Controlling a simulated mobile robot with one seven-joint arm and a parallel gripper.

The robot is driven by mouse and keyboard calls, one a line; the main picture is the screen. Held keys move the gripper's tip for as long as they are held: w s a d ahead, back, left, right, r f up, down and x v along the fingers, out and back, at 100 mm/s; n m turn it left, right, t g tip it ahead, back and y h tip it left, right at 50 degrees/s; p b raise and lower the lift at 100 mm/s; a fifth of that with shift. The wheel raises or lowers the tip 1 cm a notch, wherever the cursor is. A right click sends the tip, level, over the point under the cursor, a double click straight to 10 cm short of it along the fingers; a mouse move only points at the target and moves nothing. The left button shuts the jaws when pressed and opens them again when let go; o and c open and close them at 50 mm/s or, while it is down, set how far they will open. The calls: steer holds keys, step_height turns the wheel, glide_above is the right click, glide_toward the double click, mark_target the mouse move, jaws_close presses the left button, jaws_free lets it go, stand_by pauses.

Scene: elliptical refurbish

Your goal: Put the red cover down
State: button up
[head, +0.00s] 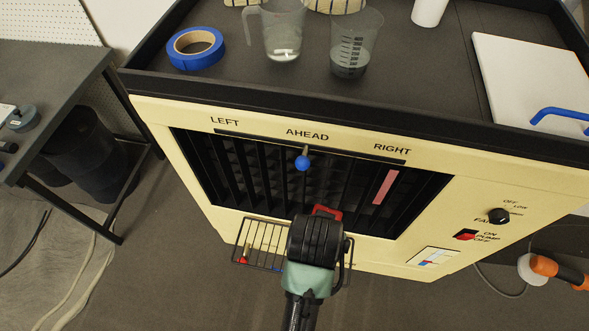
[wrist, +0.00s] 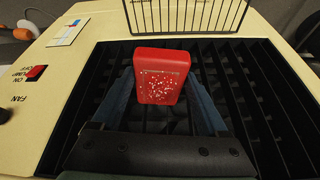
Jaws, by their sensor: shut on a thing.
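The red cover (wrist: 162,75) is a small red block with a patch of white specks on its face. It sits between the two fingers of my gripper (wrist: 165,92), which is shut on it. In the head view only a red edge of the cover (head: 326,209) shows beyond my gripper (head: 318,216); the rest is hidden. My gripper holds it in front of the lower part of the dark louvred vent (head: 235,185) of the cream cabinet. A wire basket (head: 256,240) lies just past the cover in the wrist view (wrist: 188,34).
The vent has a blue-knobbed lever (head: 302,163) and a pink strip (head: 386,187). A fan knob (head: 498,216) and red pump switch (head: 465,235) are at right. The cabinet top holds blue tape (head: 195,49), two clear beakers and a white board (head: 535,80).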

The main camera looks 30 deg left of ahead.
steer(key=shift+n, duration=0.8)
steer(key=a+f+b, duration=0.2)
steer(key=f+b, duration=0.3)
steer(key=f, duration=0.3)
steer(key=a+f+b, duration=0.2)
steer(key=f+b, duration=0.3)
steer(key=f, duration=0.4)
steer(key=a+f+b, duration=0.2)
steer(key=f+b, duration=0.3)
steer(key=f, duration=0.3)
steer(key=shift+a+f, duration=0.25)
steer(key=shift+a, duration=0.05)
steer(key=shift+f, duration=0.15)
steer(key=o, duration=1.6)
steer(key=shift+s, duration=0.1)
steer(key=shift+c, duration=0.2)
steer(key=p+v, duration=0.4)
steer(key=v, duration=0.8)
steer(key=shift+d, duration=0.25)
